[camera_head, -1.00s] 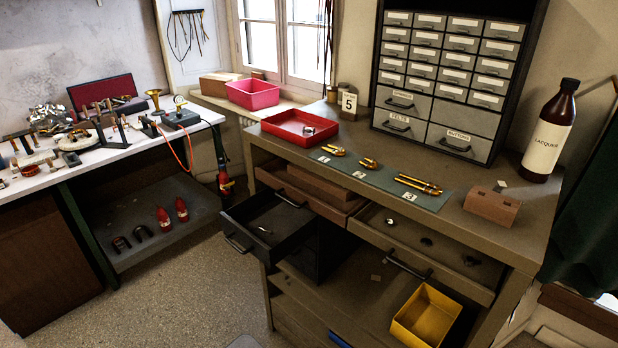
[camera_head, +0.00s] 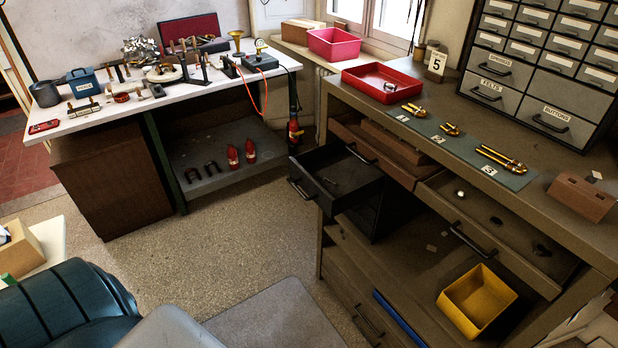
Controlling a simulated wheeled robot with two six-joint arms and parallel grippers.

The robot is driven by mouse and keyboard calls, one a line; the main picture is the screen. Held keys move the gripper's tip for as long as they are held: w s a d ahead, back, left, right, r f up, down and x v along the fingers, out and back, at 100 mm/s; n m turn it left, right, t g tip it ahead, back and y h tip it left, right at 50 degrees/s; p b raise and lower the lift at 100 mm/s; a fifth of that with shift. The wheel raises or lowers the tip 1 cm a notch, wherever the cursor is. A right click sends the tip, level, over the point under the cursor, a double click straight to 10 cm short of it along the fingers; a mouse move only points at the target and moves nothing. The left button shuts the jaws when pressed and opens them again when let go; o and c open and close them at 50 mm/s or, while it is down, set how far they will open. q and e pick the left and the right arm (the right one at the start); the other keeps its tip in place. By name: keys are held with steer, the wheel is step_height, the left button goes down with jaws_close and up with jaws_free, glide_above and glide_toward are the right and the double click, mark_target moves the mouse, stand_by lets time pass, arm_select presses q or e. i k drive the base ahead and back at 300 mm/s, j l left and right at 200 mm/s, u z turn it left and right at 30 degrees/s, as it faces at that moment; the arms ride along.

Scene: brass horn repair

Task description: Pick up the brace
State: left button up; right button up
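I cannot tell for certain which piece is the brace. Brass pieces lie on a grey-green mat (camera_head: 465,150) on the bench: one by card 1 (camera_head: 412,110), a smaller one by card 2 (camera_head: 449,129), and a longer one of parallel tubes by card 3 (camera_head: 500,157). A small metal piece (camera_head: 390,87) lies in the red tray (camera_head: 352,74). A small dark-grey piece (camera_head: 329,182) lies in the open black drawer (camera_head: 319,203). Neither of my grippers is in view.
The wide bench drawer (camera_head: 445,205) stands open with small parts inside. A yellow bin (camera_head: 475,322) sits on the lower shelf. A brown block (camera_head: 580,197) lies at the bench's right. A white workbench (camera_head: 100,118) stands far left. Open floor (camera_head: 230,250) lies between.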

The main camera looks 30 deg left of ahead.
mark_target(390, 86)
steer(key=i+j+z, duration=0.45)
steer(key=j+z, duration=0.2)
steer(key=j, duration=0.5)
steer(key=i+j+z, duration=0.15)
steer(key=j+z, duration=0.3)
steer(key=j, duration=0.5)
steer(key=j+z, duration=0.45)
steer(key=j, duration=0.55)
steer(key=k, duration=0.05)
